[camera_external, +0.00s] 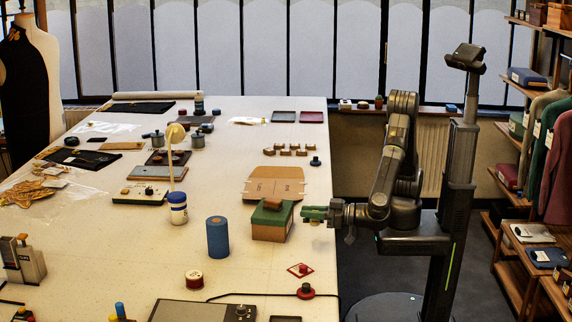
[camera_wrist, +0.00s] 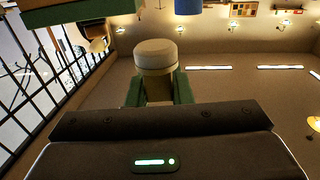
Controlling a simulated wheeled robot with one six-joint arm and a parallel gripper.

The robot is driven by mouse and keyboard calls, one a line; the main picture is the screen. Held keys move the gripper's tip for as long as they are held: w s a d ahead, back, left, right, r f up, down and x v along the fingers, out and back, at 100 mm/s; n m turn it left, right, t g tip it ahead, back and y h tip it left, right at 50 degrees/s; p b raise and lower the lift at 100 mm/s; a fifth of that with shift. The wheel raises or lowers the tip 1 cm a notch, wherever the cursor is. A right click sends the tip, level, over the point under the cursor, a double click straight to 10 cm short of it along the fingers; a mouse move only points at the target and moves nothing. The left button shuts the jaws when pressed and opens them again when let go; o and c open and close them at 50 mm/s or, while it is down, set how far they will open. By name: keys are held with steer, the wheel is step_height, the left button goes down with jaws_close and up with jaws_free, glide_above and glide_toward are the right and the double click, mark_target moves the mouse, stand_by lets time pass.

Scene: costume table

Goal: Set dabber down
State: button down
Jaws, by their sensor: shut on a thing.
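My gripper (camera_external: 313,214) has green fingers and is at the table's right edge, just right of the green-topped box (camera_external: 270,222). In the wrist view my gripper (camera_wrist: 158,92) is shut on the dabber (camera_wrist: 155,58), a short round piece with a pale cap and a darker band below it. The dabber's lower part is hidden between the fingers and behind the gripper body. In the external view I cannot make out the dabber clearly.
A blue cylinder (camera_external: 218,238) stands left of the box. A red diamond-shaped plate (camera_external: 300,270) and a red-based knob (camera_external: 306,291) lie nearer the front. A brown cardboard piece (camera_external: 274,183) lies behind the box.

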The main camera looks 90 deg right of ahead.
step_height(320, 180, down, 9)
stand_by(0.4)
steer(key=shift+f, duration=0.3)
steer(key=c, duration=1.3)
jaws_free()
steer(key=shift+r, duration=0.1)
steer(key=s+a+b, duration=0.1)
steer(key=s, duration=1.1)
steer(key=shift+s+a+b, duration=0.35)
steer(key=shift+s+b, duration=0.05)
steer(key=shift+o, duration=0.5)
steer(key=shift+s, duration=0.4)
